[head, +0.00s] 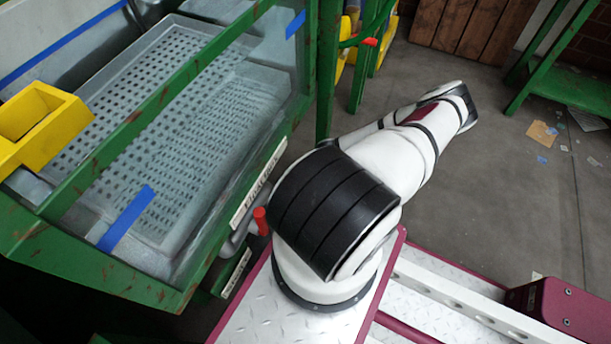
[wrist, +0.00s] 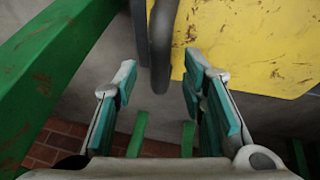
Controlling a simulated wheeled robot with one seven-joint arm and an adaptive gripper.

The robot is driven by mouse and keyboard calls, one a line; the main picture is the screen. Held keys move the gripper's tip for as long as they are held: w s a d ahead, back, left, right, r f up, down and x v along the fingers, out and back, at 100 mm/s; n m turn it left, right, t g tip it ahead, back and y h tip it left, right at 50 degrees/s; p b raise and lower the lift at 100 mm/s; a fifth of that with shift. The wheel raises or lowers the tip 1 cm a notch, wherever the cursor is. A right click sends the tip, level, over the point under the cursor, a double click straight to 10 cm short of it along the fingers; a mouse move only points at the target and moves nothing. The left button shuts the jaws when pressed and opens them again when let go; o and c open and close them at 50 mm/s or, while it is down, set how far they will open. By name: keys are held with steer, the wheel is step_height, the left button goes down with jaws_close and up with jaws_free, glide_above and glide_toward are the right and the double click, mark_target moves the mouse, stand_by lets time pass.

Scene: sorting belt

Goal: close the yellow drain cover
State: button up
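My gripper (wrist: 160,75) is open in the wrist view, its two teal-padded fingers well apart. A worn yellow panel (wrist: 255,45), which looks like the yellow drain cover, fills the upper right. A dark grey curved bar or handle (wrist: 160,45) hangs at the panel's left edge, in line with the gap between the fingertips. Nothing is visibly gripped, and I cannot tell if the fingers touch the bar. The panel's far edges and hinge are out of view. In the head view my arm reaches to the upper right and the gripper is not visible.
A green-framed basin with a perforated tray (head: 215,130) stands at the left, with a yellow box (head: 38,125) on its edge. A red-handled valve (head: 261,221) sits by my arm. A green beam (wrist: 50,75) runs close left of the gripper.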

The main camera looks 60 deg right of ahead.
steer(key=shift+x, duration=0.8)
steer(key=shift+c, duration=0.3)
jaws_close()
